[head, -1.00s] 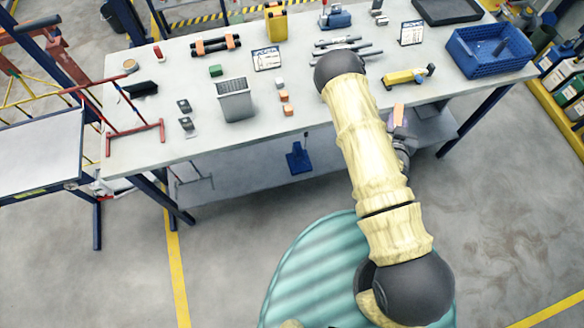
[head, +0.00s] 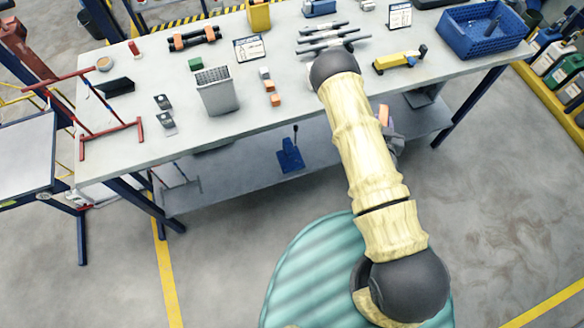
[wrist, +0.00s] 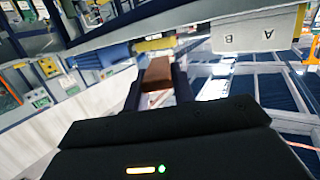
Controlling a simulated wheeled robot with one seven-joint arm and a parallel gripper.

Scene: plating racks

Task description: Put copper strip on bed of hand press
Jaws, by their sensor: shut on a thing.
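My gripper (wrist: 160,88) is shut on a brown copper-coloured strip (wrist: 157,84), seen end-on between the fingers in the wrist view. In the head view the strip (head: 383,115) shows as a small orange-brown piece beside my forearm, in front of the bench's front edge; my gripper is mostly hidden behind the arm there. A blue device with an upright dark lever (head: 290,154), which looks like a hand press, stands on the bench's lower shelf. Another blue device (head: 318,8) stands at the bench's back, cut by the frame top. I cannot tell which is the press. The strip touches neither.
The workbench (head: 190,135) carries a grey slotted box (head: 217,92), small orange blocks (head: 275,99), metal bars (head: 325,43), a yellow tool (head: 399,60) and a blue crate (head: 487,30). The lower shelf (head: 235,180) is largely clear. A red frame (head: 112,138) stands at the bench's left end.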

